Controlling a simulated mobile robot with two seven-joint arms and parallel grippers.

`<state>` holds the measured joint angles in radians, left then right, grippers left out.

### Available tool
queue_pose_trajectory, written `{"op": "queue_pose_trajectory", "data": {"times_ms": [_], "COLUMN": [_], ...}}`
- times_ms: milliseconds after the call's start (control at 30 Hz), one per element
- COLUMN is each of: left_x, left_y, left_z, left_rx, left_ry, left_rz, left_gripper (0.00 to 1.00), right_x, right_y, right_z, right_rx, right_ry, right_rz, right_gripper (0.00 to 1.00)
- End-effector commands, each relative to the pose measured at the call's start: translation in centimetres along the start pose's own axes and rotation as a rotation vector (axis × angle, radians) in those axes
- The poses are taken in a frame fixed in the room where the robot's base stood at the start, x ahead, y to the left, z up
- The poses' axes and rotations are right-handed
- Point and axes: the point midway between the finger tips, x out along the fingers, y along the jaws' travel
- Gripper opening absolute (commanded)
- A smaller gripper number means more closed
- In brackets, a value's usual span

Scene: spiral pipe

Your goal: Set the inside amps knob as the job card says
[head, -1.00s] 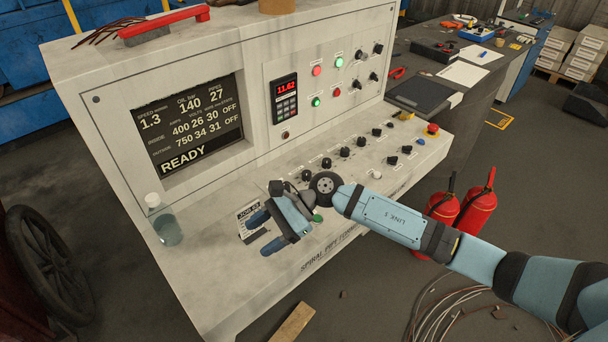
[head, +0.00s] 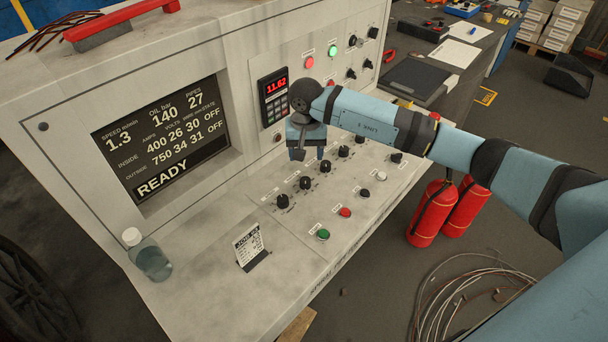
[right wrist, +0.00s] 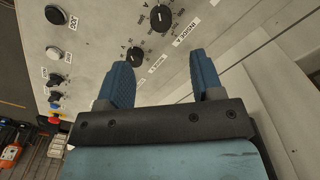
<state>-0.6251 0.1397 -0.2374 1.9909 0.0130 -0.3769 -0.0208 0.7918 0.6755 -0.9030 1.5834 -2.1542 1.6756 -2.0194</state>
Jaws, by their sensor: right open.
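The job card (head: 248,246) stands on the left of the console's sloped panel; its small print is unreadable. A row of black knobs (head: 305,183) runs right of it; their labels are too small to read in the head view. My right gripper (head: 308,153) points down above this row, open and empty, and hides part of the panel. In the right wrist view, its fingers (right wrist: 162,65) are apart, with one black knob (right wrist: 135,53) just beyond them and another black knob (right wrist: 161,18) farther off. My left gripper is out of view.
The display (head: 160,135) reads inside 400, 26, 30, OFF and READY. A bottle (head: 148,257) stands at the console's left edge. Green (head: 323,235) and red (head: 345,213) buttons sit in front of the knobs. Red extinguishers (head: 432,212) stand on the floor at right.

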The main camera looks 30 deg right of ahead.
Motion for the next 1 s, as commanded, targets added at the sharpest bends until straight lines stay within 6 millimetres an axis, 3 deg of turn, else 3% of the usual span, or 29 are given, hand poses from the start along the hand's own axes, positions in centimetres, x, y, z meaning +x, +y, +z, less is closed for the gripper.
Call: {"op": "queue_pose_trajectory", "data": {"times_ms": [300,500,900,1000], "left_x": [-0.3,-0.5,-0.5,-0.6], "left_y": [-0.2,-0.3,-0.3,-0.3], "left_z": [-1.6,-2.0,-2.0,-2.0], "left_rx": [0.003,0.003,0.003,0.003], "left_ry": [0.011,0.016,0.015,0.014], "left_rz": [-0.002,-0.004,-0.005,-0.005], "left_gripper": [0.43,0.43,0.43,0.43], "right_x": [6.7,9.3,10.1,10.1], "right_y": [-0.1,-0.1,-0.1,-0.1], "right_z": [0.1,0.1,0.0,0.0], "right_rx": [0.002,0.002,0.001,0.001], "right_ry": [-0.004,-0.002,0.0,0.0], "right_rz": [-0.001,-0.002,-0.002,-0.002], "right_gripper": [0.61,0.61,0.61,0.4]}}
